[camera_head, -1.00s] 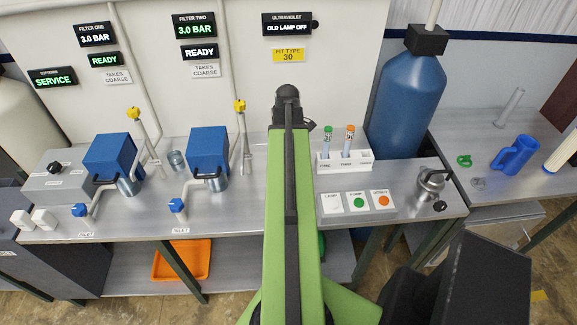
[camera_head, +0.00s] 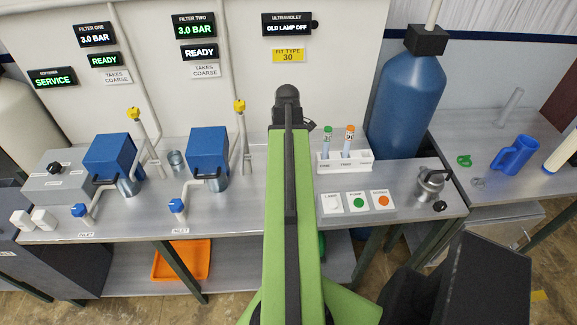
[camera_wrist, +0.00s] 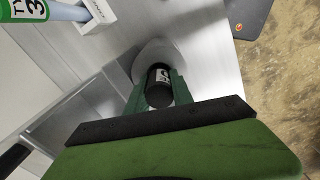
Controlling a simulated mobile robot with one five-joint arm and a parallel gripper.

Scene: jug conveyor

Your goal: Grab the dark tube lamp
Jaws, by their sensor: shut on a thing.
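In the wrist view, my gripper (camera_wrist: 158,79) has its two green fingers closed on either side of a dark cylinder with a small white label, the dark tube lamp (camera_wrist: 159,94). I see it nearly end-on, so its length is hidden. A round grey shape lies just beyond it on the metal surface; I cannot tell whether they touch. In the head view my own arm hides the gripper and the lamp.
A white rack (camera_head: 345,161) holds a green-banded tube (camera_head: 327,143) and an orange-banded tube (camera_head: 348,140). A button panel (camera_head: 356,201) sits in front. A metal vessel (camera_head: 431,183) and blue tank (camera_head: 406,105) stand right. Blue filter boxes stand left.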

